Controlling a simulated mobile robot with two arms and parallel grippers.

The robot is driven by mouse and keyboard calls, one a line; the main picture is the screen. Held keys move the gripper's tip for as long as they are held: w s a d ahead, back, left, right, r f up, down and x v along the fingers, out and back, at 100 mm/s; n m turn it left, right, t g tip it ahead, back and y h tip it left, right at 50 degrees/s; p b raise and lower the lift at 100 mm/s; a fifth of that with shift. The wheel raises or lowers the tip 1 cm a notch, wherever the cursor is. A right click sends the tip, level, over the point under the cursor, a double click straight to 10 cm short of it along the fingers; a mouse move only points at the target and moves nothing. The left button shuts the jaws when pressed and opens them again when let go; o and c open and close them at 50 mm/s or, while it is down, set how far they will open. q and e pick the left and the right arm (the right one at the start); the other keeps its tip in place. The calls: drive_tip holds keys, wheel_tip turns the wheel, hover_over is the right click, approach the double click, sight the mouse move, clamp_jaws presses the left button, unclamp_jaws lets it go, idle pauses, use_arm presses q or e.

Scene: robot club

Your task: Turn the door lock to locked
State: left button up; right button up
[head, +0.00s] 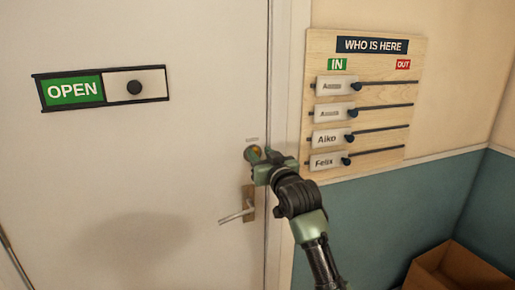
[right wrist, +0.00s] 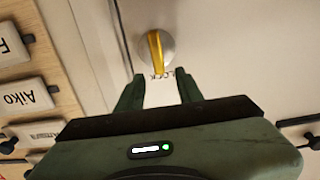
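The door lock (head: 252,153) is a small round knob on the white door, above the lever handle (head: 237,214). In the right wrist view the lock (right wrist: 157,48) is a silver disc with a yellow bar, which points nearly up and down in that picture. A label that seems to read LOCK stands beside it, upside down in this view. My right gripper (head: 262,165) is at the lock in the head view and partly covers it. In the right wrist view its two fingers (right wrist: 160,82) are apart, with nothing between them, just short of the disc. My left gripper is out of view.
An OPEN slider sign (head: 74,90) is on the door at left. A WHO IS HERE board (head: 365,62) with several name sliders hangs on the wall right of the door frame, close to my right arm. A cardboard box (head: 428,277) is at lower right.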

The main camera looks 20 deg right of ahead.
sight(257, 150)
drive_tip(key=shift+w, duration=1.5)
clamp_jaws()
